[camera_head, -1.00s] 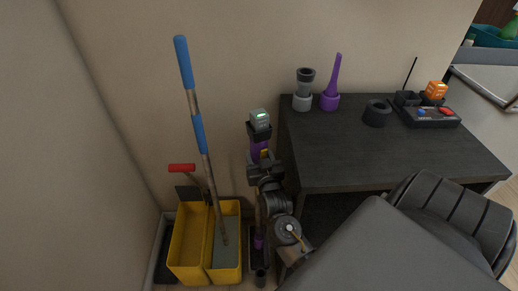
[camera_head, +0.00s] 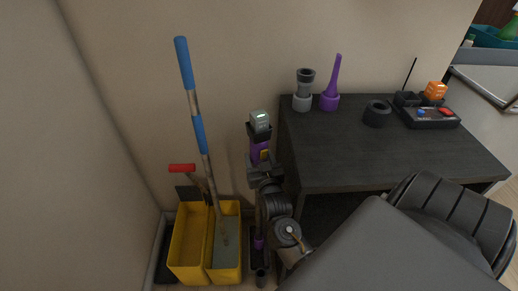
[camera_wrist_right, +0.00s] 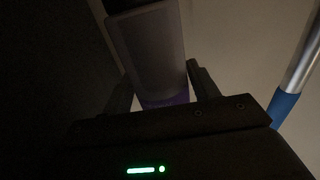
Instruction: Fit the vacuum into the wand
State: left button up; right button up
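The vacuum (camera_head: 260,148) is a purple upright body with a dark collar and a grey top block that shows a green light. It stands beside the desk's left edge. My right gripper (camera_head: 262,174) is at its lower part, fingers on both sides. In the right wrist view the vacuum (camera_wrist_right: 152,50) shows as a grey body with a purple lower edge, close between both fingers of the right gripper (camera_wrist_right: 160,82). The wand (camera_head: 258,241) is below, mostly hidden by my arm, with purple near the floor. I cannot see whether vacuum and wand touch. My left gripper is not in view.
A yellow bucket (camera_head: 190,250) and a blue-handled mop (camera_head: 199,135) stand close left. The dark desk (camera_head: 400,155) is right, holding a grey nozzle (camera_head: 304,88), a purple nozzle (camera_head: 332,85), a black ring (camera_head: 376,114) and a tray (camera_head: 432,116).

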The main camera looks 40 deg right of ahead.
aim_at(261, 149)
jog(key=o, duration=0.3)
jog(key=shift+w+d, duration=0.1)
jog(key=shift+r, duration=0.15)
jog(key=shift+r, duration=0.3)
notch_tip(261, 149, up, 6)
jog(key=p, duration=0.3)
jog(key=shift+r, duration=0.1)
jog(key=shift+r+b, duration=0.25)
jog(key=shift+b, duration=0.6)
jog(key=r+p, duration=0.1)
jog(key=p, duration=0.1)
jog(key=shift+r+p, duration=0.3)
jog(key=shift+r, duration=0.1)
jog(key=shift+r+p, duration=0.5)
jog(key=shift+p, duration=0.1)
